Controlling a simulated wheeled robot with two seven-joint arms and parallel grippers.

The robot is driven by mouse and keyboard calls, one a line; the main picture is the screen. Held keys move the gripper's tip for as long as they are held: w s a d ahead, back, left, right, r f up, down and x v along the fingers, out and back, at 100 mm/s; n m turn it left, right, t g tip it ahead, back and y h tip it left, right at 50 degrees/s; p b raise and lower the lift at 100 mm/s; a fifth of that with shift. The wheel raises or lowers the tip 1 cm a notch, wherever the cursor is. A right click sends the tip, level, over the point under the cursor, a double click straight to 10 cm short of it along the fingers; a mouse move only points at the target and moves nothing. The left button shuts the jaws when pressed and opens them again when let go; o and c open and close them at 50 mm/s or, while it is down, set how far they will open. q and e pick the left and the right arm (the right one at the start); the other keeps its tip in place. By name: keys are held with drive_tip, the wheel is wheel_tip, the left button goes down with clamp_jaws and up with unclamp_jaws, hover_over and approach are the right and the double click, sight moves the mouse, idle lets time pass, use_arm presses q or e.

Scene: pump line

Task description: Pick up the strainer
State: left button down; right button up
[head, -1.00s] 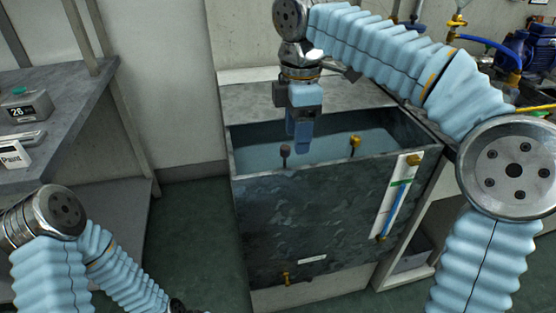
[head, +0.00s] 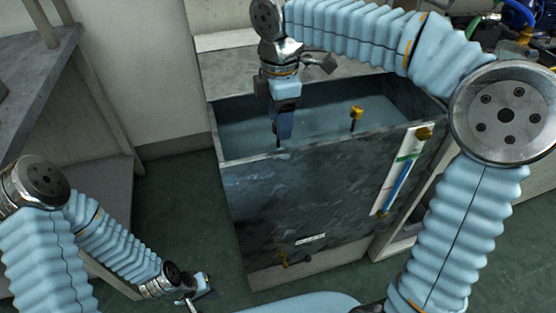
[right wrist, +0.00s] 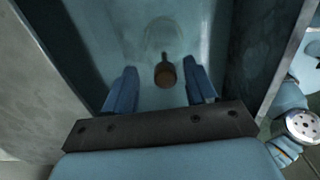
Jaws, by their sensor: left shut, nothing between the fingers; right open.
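The strainer (right wrist: 165,75) shows in the right wrist view as a brown knob on a thin rod, with a faint round part below it in the water. It stands in the open grey tank (head: 300,205). My right gripper (right wrist: 162,86) is open, its blue fingers on either side of the knob with a gap on each side. In the head view the right gripper (head: 283,128) points down inside the tank by its front wall and mostly hides the strainer. My left gripper (head: 203,287) is shut and empty, low over the floor left of the tank.
A brass fitting (head: 356,113) stands in the tank to the right of my right gripper. A sight gauge (head: 402,170) is on the tank's front. A grey shelf unit (head: 40,75) stands at the left. Green floor lies clear between the shelf unit and tank.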

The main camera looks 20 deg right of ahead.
drive_tip(key=f, duration=0.4)
drive_tip(key=shift+s+a+f, duration=0.2)
drive_tip(key=shift+s+f, duration=0.1)
clamp_jaws()
